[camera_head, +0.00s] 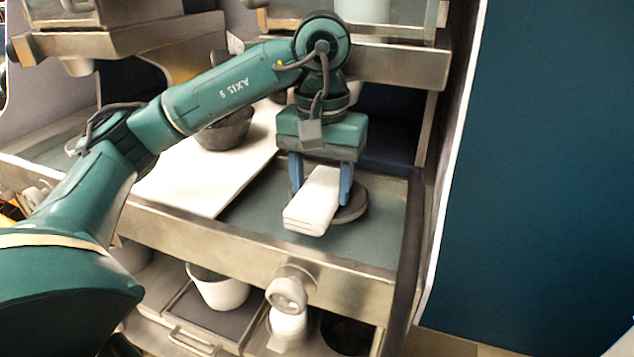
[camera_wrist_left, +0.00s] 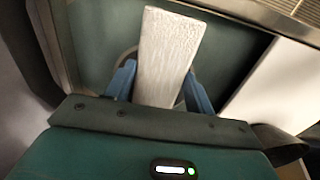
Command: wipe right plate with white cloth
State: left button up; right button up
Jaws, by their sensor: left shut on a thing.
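My left gripper (camera_head: 321,187) is shut on a white cloth (camera_head: 312,204), a folded block between its two blue fingers. The cloth also shows in the left wrist view (camera_wrist_left: 168,55), reaching out past the fingertips (camera_wrist_left: 160,85). A round grey plate (camera_head: 352,206) lies on the green-grey surface on the right side, just under and behind the cloth. The cloth and fingers hide much of it. I cannot tell whether the cloth touches the plate. My right gripper is not in view.
A white board (camera_head: 190,180) lies left of the plate, with a dark bowl (camera_head: 225,130) on it. A metal front edge (camera_head: 240,253) runs along the counter. A white bowl (camera_head: 218,290) sits on a lower shelf. A dark side wall (camera_head: 412,215) stands to the right.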

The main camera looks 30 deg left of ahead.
pick_arm(q)
jog(key=shift+w+a+r, duration=0.15)
jog(key=shift+w, duration=0.05)
jog(key=shift+s, duration=0.15)
jog(key=shift+s+d, duration=0.25)
jog(key=shift+s, duration=0.05)
jog(key=shift+s+d+f, duration=0.1)
jog(key=shift+s, duration=0.4)
jog(key=shift+s+d+f, duration=0.1)
jog(key=shift+s, duration=0.4)
jog(key=shift+w+a, duration=0.15)
jog(key=shift+w, duration=0.55)
jog(key=shift+w+a, duration=0.15)
jog(key=shift+w, duration=0.5)
jog(key=shift+a+r, duration=0.1)
jog(key=shift+w+r, duration=0.1)
